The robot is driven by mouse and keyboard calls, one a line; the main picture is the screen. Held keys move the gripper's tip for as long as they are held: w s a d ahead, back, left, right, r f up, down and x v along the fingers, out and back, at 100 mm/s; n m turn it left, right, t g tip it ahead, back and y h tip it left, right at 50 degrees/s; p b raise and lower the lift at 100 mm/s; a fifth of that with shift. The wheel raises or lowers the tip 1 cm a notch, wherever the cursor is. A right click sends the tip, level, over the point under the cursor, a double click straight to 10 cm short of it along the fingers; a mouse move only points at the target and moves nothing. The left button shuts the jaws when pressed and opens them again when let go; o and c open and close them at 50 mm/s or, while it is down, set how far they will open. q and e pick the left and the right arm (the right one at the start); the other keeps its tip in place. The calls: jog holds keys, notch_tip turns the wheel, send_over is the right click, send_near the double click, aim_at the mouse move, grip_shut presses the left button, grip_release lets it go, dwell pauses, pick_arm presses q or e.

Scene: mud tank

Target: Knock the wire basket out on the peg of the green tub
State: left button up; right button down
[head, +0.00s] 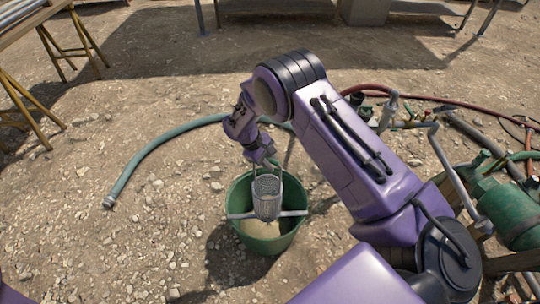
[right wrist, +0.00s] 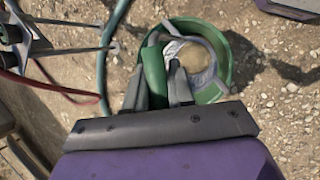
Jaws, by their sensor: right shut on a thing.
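The green tub (head: 238,190) stands on the stony ground, with pale muddy stuff in its bottom. The wire basket (head: 267,198) is a grey mesh cup over the tub's middle, roughly upright. My right gripper (head: 262,160) is above it. In the right wrist view my right gripper (right wrist: 162,88) is shut on a green grip that seems to belong to the basket (right wrist: 198,62), with the tub (right wrist: 226,38) beyond. A grey bar (head: 292,213) shows at both sides of the basket across the tub; I cannot tell whether the basket touches it. My left gripper is out of view.
A teal hose (head: 150,155) curves over the ground left of the tub. Pipes and a green pump (head: 510,212) stand at the right. A trestle table (head: 30,20) is at the far left. The ground in front and left is open.

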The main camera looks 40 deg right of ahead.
notch_tip(320, 180, up, 7)
jog(key=p, duration=0.5)
jog(key=shift+r, duration=0.15)
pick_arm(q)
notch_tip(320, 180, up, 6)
pick_arm(e)
jog(key=shift+f, duration=0.25)
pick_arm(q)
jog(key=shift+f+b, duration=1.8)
pick_arm(e)
jog(key=shift+f, duration=2.95)
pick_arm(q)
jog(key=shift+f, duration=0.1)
pick_arm(e)
jog(key=shift+f, duration=0.1)
pick_arm(q)
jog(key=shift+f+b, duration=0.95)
jog(key=shift+b, duration=0.05)
pick_arm(e)
notch_tip(320, 180, down, 3)
jog(key=shift+r, duration=0.1)
